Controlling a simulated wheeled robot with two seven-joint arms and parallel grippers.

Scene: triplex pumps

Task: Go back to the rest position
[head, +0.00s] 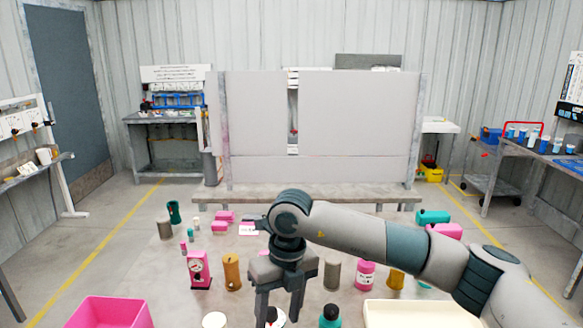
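My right arm comes in from the right across the table. My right gripper (281,308) points down over the near middle of the table (140,262), with its two fingers apart. A white round thing with a dark and red top (273,317) shows partly between and below the fingers. I cannot tell how far above it the fingertips are. My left gripper is not in view.
A pink bin (110,313) stands at the near left and a cream tray (415,314) at the near right. Around my gripper stand a pink dial device (199,270), a brown cylinder (232,272), a grey cylinder (332,273) and a pink jar (365,274). A panel (360,125) rises behind the table.

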